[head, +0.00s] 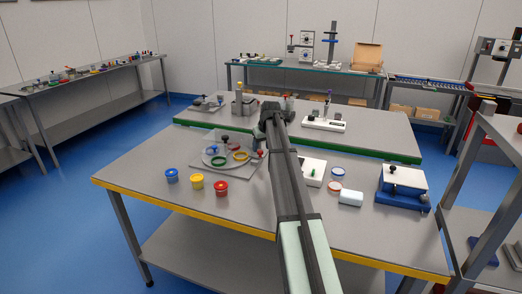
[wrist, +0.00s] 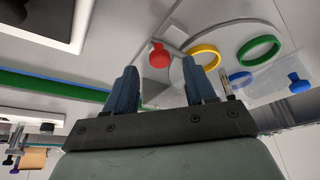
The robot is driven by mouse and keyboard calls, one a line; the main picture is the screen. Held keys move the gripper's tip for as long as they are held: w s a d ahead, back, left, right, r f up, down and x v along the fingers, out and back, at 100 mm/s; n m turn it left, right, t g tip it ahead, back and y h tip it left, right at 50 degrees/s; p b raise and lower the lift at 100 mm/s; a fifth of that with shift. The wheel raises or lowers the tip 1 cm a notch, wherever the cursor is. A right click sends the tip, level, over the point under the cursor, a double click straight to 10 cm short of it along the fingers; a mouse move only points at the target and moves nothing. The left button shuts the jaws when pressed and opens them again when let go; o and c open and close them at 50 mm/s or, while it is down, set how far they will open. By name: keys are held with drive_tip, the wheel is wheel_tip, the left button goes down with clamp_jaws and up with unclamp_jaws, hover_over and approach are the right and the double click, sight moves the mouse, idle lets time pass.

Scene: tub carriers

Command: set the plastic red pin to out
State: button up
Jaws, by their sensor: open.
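The red pin (head: 260,152) has a round red head and stands at the right edge of a grey base plate (head: 238,172) on the near table. In the wrist view the red pin (wrist: 159,54) shows beyond and between my fingertips, apart from them. My gripper (wrist: 159,67) is open and empty. In the head view my gripper (head: 262,132) is above and close to the pin, partly hidden by my arm.
The table's front left is clear.

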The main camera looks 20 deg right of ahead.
drive_tip(key=shift+x, duration=1.3)
drive_tip(key=shift+c, duration=0.4)
clamp_jaws()
